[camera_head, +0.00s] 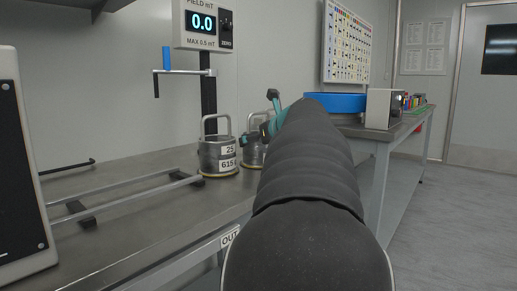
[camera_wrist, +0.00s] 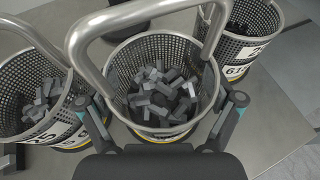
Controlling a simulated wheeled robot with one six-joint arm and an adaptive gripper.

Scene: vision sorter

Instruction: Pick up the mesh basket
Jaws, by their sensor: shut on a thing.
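In the wrist view, a mesh basket (camera_wrist: 193,55) with a steel hoop handle stands in the middle, holding many grey metal pieces. My gripper (camera_wrist: 163,103) has one finger on each side of this basket and is shut on its body. In the head view, my gripper (camera_head: 268,122) shows as teal and dark parts beside a partly hidden basket (camera_head: 252,155). I cannot tell whether the held basket is clear of the bench.
A basket marked 25 and 615 (camera_head: 218,155) stands on the bench to the left. The wrist view shows baskets close on the left (camera_wrist: 14,90) and right (camera_wrist: 232,48).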

